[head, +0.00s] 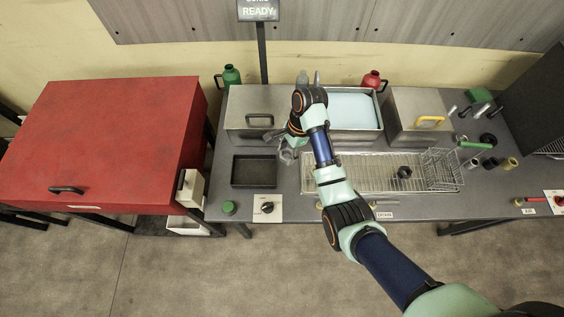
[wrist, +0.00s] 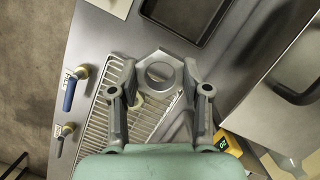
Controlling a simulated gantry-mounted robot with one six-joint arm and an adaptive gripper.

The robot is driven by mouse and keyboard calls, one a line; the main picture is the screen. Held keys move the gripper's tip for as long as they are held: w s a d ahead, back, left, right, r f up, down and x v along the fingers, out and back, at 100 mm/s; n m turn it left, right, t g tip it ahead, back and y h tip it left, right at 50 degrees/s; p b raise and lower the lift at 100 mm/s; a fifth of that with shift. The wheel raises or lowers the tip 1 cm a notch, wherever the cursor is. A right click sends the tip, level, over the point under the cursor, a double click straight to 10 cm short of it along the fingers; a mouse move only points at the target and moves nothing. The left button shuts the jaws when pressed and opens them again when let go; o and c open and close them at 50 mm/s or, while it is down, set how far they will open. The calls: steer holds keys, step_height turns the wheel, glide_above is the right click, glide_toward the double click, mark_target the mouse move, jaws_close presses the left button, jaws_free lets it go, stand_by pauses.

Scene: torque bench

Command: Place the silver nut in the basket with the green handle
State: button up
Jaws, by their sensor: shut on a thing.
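The silver nut (wrist: 158,63) is a large grey hexagonal ring, held between the two fingers of my gripper (wrist: 158,78) in the wrist view. In the head view the nut (head: 287,156) shows just below my gripper (head: 290,148), left of the wire rack. The basket (head: 441,170) is a wire mesh box at the right end of the rack, and it looks empty. Its green handle (head: 475,145) sticks out to the right. My gripper is well to the left of the basket.
A dark nut-like piece (head: 404,172) sits on the wire rack (head: 365,178) between my gripper and the basket. A black tray (head: 255,171) lies to the left. Behind stand a metal box (head: 255,105), a basin of pale liquid (head: 352,108) and a yellow-handled box (head: 415,108).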

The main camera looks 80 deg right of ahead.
mark_target(284, 175)
step_height(284, 175, down, 14)
steer(key=b, duration=0.3)
steer(key=shift+r, duration=0.25)
steer(key=o, duration=1.1)
steer(key=shift+f, duration=0.2)
steer(key=p+v, duration=0.3)
steer(key=v, duration=0.9)
steer(key=shift+r, duration=0.15)
